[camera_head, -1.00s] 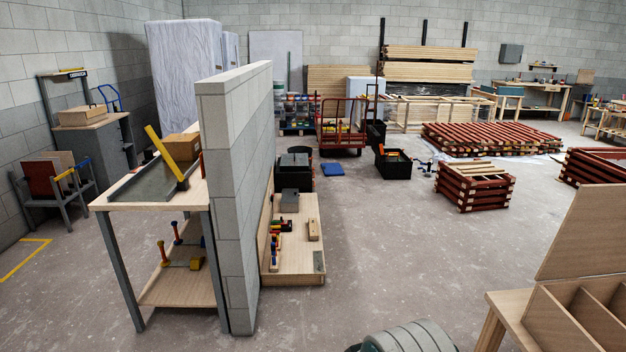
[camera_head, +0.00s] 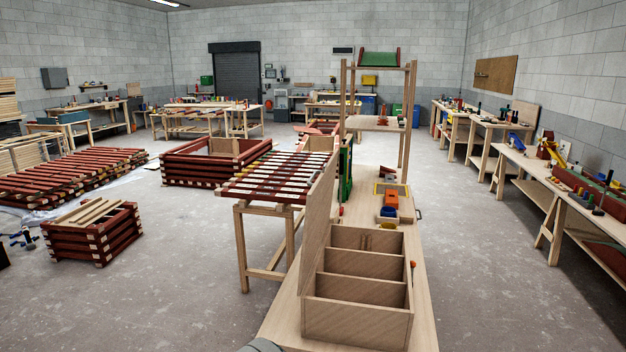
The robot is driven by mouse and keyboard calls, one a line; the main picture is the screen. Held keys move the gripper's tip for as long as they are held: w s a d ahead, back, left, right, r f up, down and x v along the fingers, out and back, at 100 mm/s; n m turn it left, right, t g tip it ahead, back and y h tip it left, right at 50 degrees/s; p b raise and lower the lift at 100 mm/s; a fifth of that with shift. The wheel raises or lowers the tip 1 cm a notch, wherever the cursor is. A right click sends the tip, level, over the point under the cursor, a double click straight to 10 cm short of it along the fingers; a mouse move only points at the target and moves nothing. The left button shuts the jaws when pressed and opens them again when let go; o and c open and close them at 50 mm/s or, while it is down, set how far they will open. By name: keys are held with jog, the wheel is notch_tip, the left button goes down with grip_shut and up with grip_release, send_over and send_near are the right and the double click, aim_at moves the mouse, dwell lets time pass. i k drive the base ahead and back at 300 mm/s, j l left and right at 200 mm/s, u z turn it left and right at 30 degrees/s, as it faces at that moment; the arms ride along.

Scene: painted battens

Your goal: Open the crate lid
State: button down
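A pale wooden box with several open compartments (camera_head: 357,322) stands on a long wooden bench in the lower middle of the head view. A tall wooden panel (camera_head: 319,215) stands steeply upright along its left side, like a raised lid. The box's top is uncovered and the compartments I can see look empty. An orange-red knob (camera_head: 412,264) shows at the box's right side. My gripper is not in view; only a small grey rounded part of me shows at the bottom edge.
The bench (camera_head: 424,310) carries small coloured items behind the box. A trestle table with red and pale slats (camera_head: 270,178) stands left of it. A stacked red crate (camera_head: 95,238) is at far left.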

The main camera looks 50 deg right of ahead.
aim_at(319, 200)
jog(key=i+j+z, duration=0.1)
jog(key=z, duration=0.3)
jog(key=i+j+z, duration=0.2)
jog(key=z, duration=0.2)
jog(key=i+j+z, duration=0.1)
jog(key=z, duration=0.3)
jog(key=j+z, duration=0.4)
jog(key=i+l, duration=0.05)
jog(key=l, duration=0.05)
